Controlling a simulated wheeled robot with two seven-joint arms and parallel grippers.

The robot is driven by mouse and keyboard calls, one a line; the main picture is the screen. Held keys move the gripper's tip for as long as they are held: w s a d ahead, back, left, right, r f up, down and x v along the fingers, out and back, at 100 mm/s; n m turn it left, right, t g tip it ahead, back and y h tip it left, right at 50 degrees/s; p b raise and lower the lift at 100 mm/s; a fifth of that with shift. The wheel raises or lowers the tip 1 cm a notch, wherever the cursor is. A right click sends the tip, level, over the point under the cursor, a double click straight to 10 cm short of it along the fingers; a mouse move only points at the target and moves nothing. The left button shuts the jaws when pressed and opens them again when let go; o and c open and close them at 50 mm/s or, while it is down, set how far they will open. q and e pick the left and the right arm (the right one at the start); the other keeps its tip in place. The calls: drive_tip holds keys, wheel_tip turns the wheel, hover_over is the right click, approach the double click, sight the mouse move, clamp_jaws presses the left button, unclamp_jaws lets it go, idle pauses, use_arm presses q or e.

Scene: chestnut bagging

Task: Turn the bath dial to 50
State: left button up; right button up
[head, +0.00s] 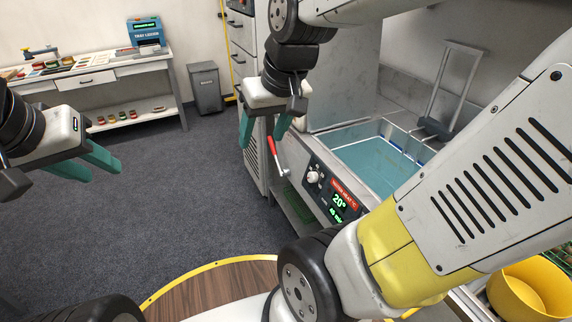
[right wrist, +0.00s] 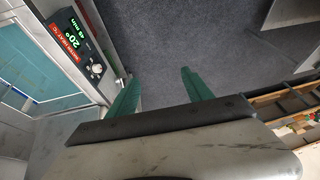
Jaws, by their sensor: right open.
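The bath dial (head: 312,177) is a small pale knob on the dark control panel of the water bath (head: 385,155). The panel display (head: 340,205) reads 20° in green under a red label. In the right wrist view the dial (right wrist: 97,68) shows at the left, beside the display (right wrist: 75,40). My right gripper (head: 262,140) is open and empty, to the left of the dial and apart from it; its fingers (right wrist: 158,88) also show in the right wrist view. My left gripper (head: 100,160) is open and empty over the floor at the far left.
A red-handled lever (head: 272,147) on the bath's front is close to my right gripper. A yellow bowl (head: 530,290) stands at the lower right. A grey bin (head: 205,88) and a workbench (head: 90,72) with a blue tray labeler (head: 146,32) are at the back. The floor between is clear.

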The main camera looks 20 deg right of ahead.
drive_tip(key=w+f+n+g+h, duration=0.2)
drive_tip(key=w+f+g, duration=0.1)
drive_tip(key=w+f, duration=0.45)
drive_tip(key=n+t+h, duration=0.1)
drive_tip(key=n+h, duration=1.7)
approach(310, 178)
drive_tip(key=d, duration=0.6)
drive_tip(key=w+d, duration=0.1)
drive_tip(key=d, duration=0.1)
drive_tip(key=shift+w+d+r, duration=0.1)
drive_tip(key=shift+d+r, duration=0.1)
clamp_jaws()
